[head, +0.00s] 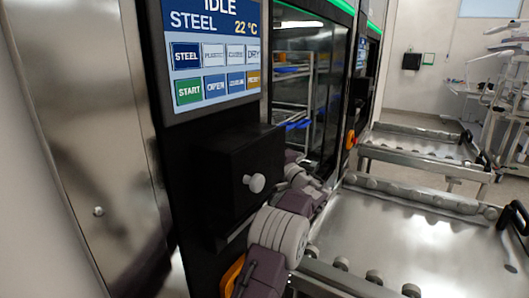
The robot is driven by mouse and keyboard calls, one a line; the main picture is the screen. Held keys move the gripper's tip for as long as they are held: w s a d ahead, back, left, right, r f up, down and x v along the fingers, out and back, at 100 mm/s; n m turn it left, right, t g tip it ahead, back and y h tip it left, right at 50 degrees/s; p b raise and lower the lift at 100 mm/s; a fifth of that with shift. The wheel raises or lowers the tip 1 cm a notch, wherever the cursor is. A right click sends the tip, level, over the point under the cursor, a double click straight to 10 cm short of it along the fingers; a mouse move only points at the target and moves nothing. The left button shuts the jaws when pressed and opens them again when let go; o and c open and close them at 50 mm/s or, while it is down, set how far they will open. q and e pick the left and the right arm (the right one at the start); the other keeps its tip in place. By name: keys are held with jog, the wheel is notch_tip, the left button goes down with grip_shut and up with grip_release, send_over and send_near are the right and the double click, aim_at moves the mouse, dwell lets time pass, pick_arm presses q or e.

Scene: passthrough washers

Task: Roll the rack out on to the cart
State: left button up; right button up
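The rack (306,92) is a metal frame with blue items on it, seen inside the near washer (335,100) through its glass or opening. Its lower part is hidden by a black box and by my arm. The near cart (430,240) has a bare steel top with rollers along its edges and stands in front of this washer. One of my arms, purple-grey, reaches from the bottom middle toward the washer front, between the black box and the cart. Its gripper is hidden. I see no fingertips of either gripper.
A control panel (215,55) reads IDLE, STEEL, 22 °C. Below it a black box (235,165) with a pale knob juts out close to my arm. A second empty cart (425,145) stands beyond. A steel panel (80,120) fills the left.

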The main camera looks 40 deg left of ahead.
pick_arm(q)
grip_shut()
jog(key=shift+r, duration=0.15)
dwell(1.1)
